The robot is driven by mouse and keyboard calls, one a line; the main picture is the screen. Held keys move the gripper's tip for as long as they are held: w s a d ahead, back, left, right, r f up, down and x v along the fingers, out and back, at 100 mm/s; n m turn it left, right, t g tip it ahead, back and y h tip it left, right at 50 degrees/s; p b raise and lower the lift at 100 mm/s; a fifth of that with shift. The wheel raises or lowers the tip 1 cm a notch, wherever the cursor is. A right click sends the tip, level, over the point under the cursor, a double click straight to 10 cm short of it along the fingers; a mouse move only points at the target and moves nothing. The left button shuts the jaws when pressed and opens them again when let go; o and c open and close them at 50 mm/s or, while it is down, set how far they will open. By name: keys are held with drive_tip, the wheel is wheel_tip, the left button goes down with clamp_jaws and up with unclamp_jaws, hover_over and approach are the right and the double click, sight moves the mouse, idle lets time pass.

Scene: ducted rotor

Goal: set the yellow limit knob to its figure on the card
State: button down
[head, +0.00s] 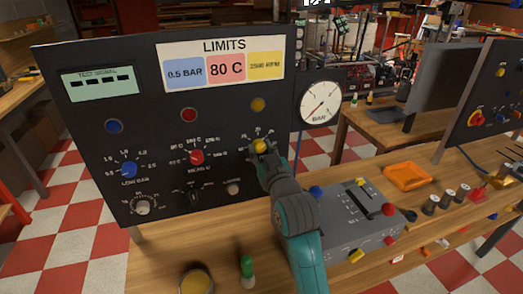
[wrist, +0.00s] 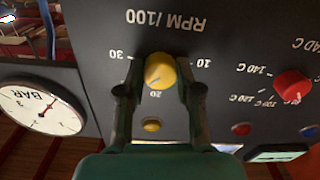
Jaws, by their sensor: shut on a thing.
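The yellow limit knob (head: 260,146) is on the dark upright panel, right of the red knob. In the wrist view, which is upside down, the knob (wrist: 160,70) sits between my two fingers under the label RPM/100. The figures 10, 20 and 30 show around it. A pale pointer mark on its face seems to lie between 20 and 30. My gripper (head: 262,160) is shut on the knob, a finger on each side. The card (head: 222,61) headed LIMITS reads 0.5 BAR, 80 C and, on yellow, what looks like 2500 RPM.
The blue knob (head: 129,170) and red knob (head: 196,157) sit left on the panel, with indicator lamps above. A round BAR gauge (head: 320,103) stands right. A grey control box (head: 345,225) with a red-knobbed lever is beside my arm. An orange tray (head: 407,177) lies farther right.

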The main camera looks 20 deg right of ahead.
drive_tip(key=shift+m, duration=0.3)
drive_tip(key=c, duration=0.8)
unclamp_jaws()
drive_tip(key=shift+o, duration=0.2)
drive_tip(key=shift+s, duration=0.1)
drive_tip(key=s, duration=1.1)
drive_tip(key=shift+s, duration=0.4)
